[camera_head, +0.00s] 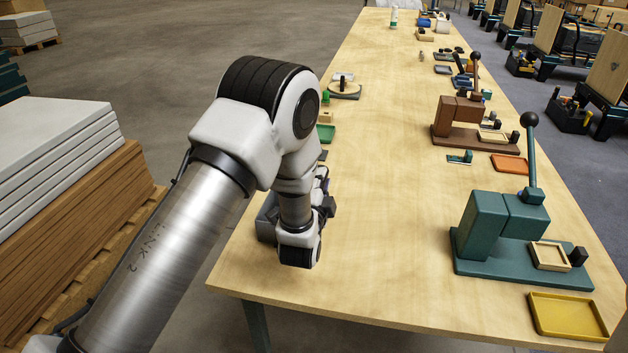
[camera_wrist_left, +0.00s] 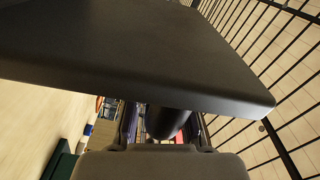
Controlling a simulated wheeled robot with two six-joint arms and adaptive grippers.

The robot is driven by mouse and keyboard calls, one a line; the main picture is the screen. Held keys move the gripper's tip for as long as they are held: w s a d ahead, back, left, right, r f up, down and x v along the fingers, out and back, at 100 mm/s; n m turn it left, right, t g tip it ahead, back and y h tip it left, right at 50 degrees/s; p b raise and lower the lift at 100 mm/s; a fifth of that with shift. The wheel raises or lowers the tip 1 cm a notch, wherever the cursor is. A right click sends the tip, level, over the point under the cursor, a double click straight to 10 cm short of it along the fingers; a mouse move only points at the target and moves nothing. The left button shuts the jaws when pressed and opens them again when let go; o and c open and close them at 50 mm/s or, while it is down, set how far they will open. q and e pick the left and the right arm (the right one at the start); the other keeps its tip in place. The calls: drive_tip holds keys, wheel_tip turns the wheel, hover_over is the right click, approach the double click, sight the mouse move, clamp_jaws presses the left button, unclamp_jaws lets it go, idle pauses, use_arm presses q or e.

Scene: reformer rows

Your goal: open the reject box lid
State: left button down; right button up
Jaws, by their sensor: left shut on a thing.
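The grey reject box (camera_head: 266,222) stands at the left edge of the table, largely hidden behind my left wrist. My left gripper (camera_head: 323,196) is beside its right side, partly hidden by its own wrist. In the left wrist view a broad dark flat plate, which looks like the lid (camera_wrist_left: 140,55), fills the upper part, close to the camera. A short dark round handle (camera_wrist_left: 166,121) stands out from it between the fingers of my left gripper (camera_wrist_left: 166,135), which is shut on it. How far the lid is tilted is hard to tell. My right gripper is out of view.
A green press (camera_head: 490,230) and a yellow tray (camera_head: 567,315) stand at the table's right. A brown press (camera_head: 459,117) is farther back. The table middle is clear. Stacked boards (camera_head: 60,150) stand on the floor at left.

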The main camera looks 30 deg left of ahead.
use_arm(q)
drive_tip(key=shift+d+f+m, duration=0.25)
drive_tip(key=shift+m, duration=0.05)
drive_tip(key=shift+w+d+f+b, duration=0.1)
drive_tip(key=shift+d+f+b, duration=0.2)
drive_tip(key=shift+d, duration=0.1)
drive_tip(key=c, duration=1)
unclamp_jaws()
drive_tip(key=shift+r, duration=0.1)
drive_tip(key=v, duration=1.2)
